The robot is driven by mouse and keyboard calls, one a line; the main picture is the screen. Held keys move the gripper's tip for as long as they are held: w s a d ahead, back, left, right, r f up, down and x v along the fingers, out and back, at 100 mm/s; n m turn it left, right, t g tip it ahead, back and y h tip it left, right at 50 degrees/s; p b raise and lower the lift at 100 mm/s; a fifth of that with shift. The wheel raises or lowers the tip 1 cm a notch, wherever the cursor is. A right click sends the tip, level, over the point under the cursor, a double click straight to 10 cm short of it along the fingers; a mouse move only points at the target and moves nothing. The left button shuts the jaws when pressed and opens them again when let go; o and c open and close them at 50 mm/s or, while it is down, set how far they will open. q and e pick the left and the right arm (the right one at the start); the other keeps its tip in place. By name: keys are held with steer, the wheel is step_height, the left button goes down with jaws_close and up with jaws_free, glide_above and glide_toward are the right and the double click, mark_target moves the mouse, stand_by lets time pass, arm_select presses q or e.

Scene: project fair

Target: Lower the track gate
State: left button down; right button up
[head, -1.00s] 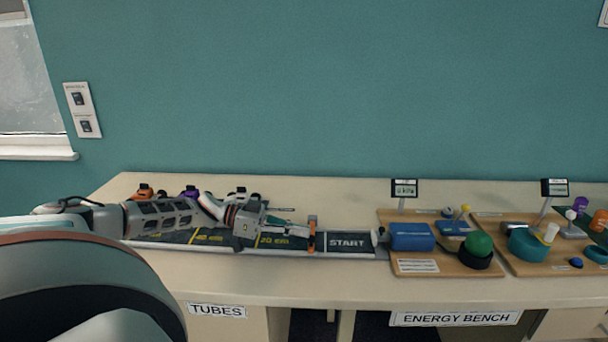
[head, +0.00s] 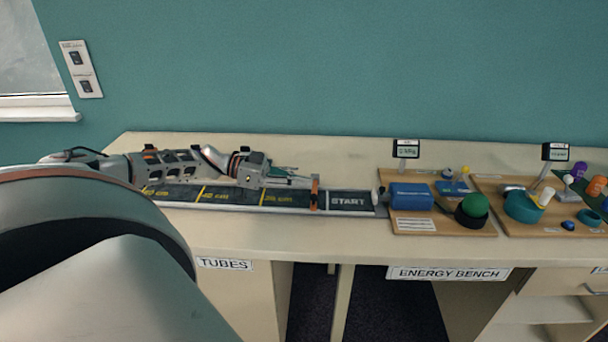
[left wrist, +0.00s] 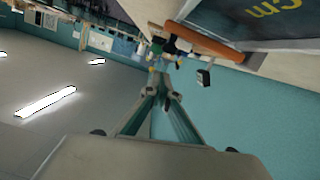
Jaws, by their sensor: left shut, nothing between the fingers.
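The track gate (head: 314,194) is a narrow orange piece at the START line of the dark track (head: 230,196). It also shows as an orange bar in the left wrist view (left wrist: 205,41). Its exact angle is hard to tell. My left gripper (head: 308,181) reaches in from the left above the track, its tips close to the gate's left side near its top. Whether they touch it I cannot tell. In the left wrist view the fingers (left wrist: 161,84) come together, empty. My right gripper is not in view.
A small display (head: 405,149) stands behind. The bench top (head: 330,233) in front of the track is clear.

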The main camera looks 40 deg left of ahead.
arm_select(q)
steer(key=r+v, duration=0.1)
steer(key=v, duration=0.9)
steer(key=shift+s, duration=0.1)
